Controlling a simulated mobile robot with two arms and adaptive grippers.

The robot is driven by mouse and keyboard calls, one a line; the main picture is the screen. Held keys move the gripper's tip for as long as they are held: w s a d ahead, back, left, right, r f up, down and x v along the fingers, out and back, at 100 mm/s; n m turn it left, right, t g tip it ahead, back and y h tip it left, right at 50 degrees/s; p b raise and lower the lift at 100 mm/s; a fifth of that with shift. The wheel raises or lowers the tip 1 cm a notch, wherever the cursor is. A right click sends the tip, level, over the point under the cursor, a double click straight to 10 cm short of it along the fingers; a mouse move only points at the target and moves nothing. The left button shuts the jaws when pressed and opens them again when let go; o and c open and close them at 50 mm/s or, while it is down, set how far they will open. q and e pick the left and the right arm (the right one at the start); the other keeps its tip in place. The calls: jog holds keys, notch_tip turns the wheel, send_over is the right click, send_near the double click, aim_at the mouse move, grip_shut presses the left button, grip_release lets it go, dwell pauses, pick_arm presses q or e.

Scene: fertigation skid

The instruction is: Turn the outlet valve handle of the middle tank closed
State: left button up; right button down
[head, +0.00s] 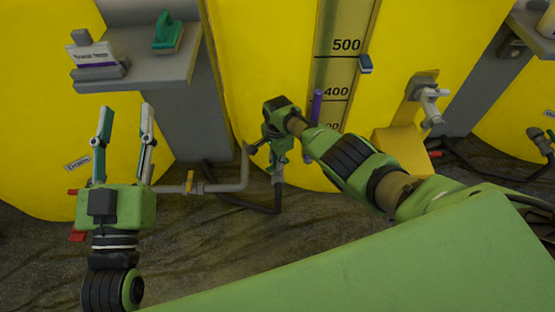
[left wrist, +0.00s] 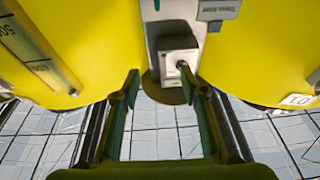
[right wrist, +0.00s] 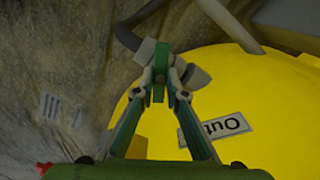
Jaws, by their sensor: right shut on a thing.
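The middle yellow tank (head: 262,50) stands in the centre of the head view, with a marked level scale. Its outlet valve is mostly hidden behind my right gripper (head: 278,165) at the tank's lower front. In the right wrist view, my right gripper (right wrist: 160,95) is shut on the green valve handle (right wrist: 158,72), beside a grey valve body (right wrist: 144,52) and pipe. My left gripper (head: 124,130) is open and empty, raised in front of the left tank (head: 40,90).
A grey shelf (head: 135,72) at upper left holds a small box (head: 92,56) and a green-handled item (head: 168,35). A grey pipe (head: 225,187) with a yellow handle runs low between the tanks. A tap-like fitting (head: 430,100) is at right. Hoses lie on the floor.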

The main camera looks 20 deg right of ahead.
jog(key=m, duration=0.2)
jog(key=shift+s+m+p, duration=0.1)
jog(key=shift+m+p, duration=0.2)
jog(key=shift+m, duration=0.7)
pick_arm(q)
jog(key=shift+w+a+f+g+y, duration=0.15)
jog(key=shift+f+g, duration=0.35)
jog(key=shift+f, duration=0.4)
jog(key=shift+w+f+g+y, duration=0.1)
jog(key=shift+f+g, duration=0.4)
jog(key=shift+f, duration=0.35)
jog(key=shift+w+a+f+g+y, duration=0.15)
jog(key=shift+f+g, duration=0.35)
jog(key=shift+f, duration=0.4)
pick_arm(e)
jog(key=shift+m, duration=0.9)
pick_arm(q)
jog(key=shift+f, duration=0.1)
pick_arm(e)
jog(key=c, duration=2)
grip_release()
jog(key=shift+c, duration=0.2)
pick_arm(q)
jog(key=shift+f, duration=0.1)
